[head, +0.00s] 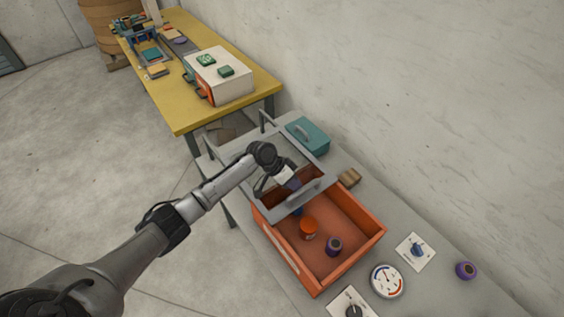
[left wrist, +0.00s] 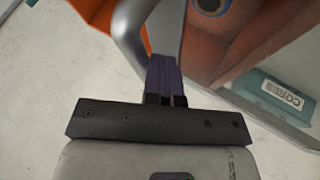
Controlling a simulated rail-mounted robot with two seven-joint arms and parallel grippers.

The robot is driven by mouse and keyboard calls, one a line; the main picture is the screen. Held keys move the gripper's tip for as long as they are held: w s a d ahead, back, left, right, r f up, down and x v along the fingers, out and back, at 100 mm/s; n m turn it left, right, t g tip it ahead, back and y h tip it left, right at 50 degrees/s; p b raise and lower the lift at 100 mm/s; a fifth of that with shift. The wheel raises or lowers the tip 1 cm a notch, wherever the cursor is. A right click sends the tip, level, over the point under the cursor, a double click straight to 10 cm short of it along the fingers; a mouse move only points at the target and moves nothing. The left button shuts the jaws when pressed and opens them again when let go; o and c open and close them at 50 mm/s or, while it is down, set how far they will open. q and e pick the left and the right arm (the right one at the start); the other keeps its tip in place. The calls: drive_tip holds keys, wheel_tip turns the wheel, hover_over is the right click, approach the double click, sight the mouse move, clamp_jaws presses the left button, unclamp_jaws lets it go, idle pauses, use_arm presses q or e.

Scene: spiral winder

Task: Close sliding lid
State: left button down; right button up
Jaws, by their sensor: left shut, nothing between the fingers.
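The sliding lid (head: 279,211) is a grey frame with a see-through middle and a bar handle (head: 306,193) near its front edge. It covers the far part of the orange box (head: 364,217); the near part is open. Inside the open part lie an orange spool (head: 308,228) and a purple spool (head: 334,245). My left gripper (head: 293,184) is over the lid, close behind the handle. In the left wrist view its dark fingers (left wrist: 165,82) are shut and empty beside the curved grey handle (left wrist: 130,35); I cannot tell whether they touch it. My right gripper is out of view.
A teal case (head: 309,134) stands behind the lid near the wall, with a small brown block (head: 350,178) to the box's right. A round gauge (head: 387,281), a switch plate (head: 416,252) and a purple spool (head: 466,270) lie nearer. A yellow table (head: 262,84) stands at the back.

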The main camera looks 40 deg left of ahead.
use_arm(q)
drive_tip(key=s+d+p, duration=0.3)
drive_tip(key=d+p, duration=0.1)
drive_tip(key=d, duration=0.7)
drive_tip(key=s+d+p, duration=0.3)
drive_tip(key=d+p, duration=0.1)
drive_tip(key=d, duration=0.7)
drive_tip(key=shift+d, duration=0.2)
drive_tip(key=s+a+r, duration=0.1)
drive_tip(key=a+r, duration=0.6)
drive_tip(key=a, duration=0.3)
drive_tip(key=shift+s, duration=0.25)
